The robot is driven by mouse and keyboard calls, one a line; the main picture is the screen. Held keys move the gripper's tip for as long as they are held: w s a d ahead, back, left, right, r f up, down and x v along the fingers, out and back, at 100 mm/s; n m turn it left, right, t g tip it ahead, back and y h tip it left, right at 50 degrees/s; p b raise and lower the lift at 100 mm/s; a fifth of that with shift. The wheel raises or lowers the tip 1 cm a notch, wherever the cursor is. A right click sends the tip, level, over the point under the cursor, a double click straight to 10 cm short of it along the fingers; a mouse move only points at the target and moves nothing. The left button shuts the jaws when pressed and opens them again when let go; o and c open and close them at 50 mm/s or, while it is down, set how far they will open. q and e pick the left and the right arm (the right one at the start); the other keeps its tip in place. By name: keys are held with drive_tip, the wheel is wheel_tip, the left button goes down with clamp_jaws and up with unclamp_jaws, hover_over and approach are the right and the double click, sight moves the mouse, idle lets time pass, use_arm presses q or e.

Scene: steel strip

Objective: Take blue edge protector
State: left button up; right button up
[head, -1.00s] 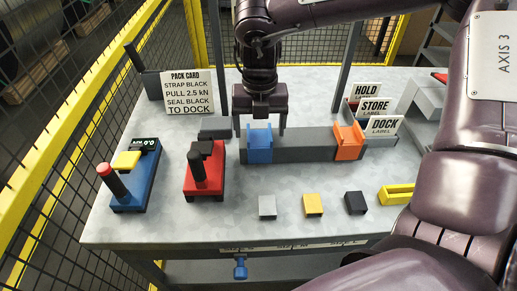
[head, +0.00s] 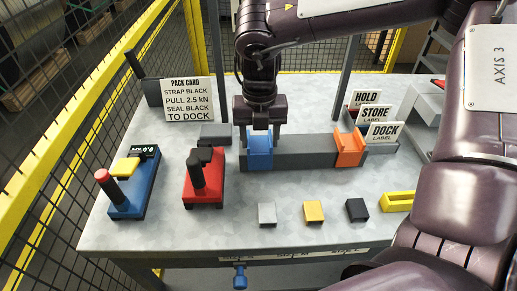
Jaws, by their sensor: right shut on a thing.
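The blue edge protector (head: 259,155) sits at the left end of the long grey rack on the table. My right gripper (head: 260,135) reaches down over it from above, with one finger on each side, and is shut on it. The protector still appears to be at its place on the rack; I cannot tell whether it is lifted at all. An orange edge protector (head: 349,149) stands at the right part of the same grey rack (head: 304,151). My left gripper is not in view.
A red tool (head: 203,178) and a blue tool (head: 135,188) stand at left. Grey (head: 267,214), yellow (head: 313,211) and black (head: 357,209) blocks lie in front. The pack card (head: 189,101) and the label signs (head: 375,113) stand behind. Yellow-framed mesh fencing (head: 75,115) is at left.

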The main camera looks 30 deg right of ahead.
sight(260, 147)
wheel_tip(260, 147, up, 7)
drive_tip(key=p, duration=0.4)
drive_tip(key=shift+f, duration=0.1)
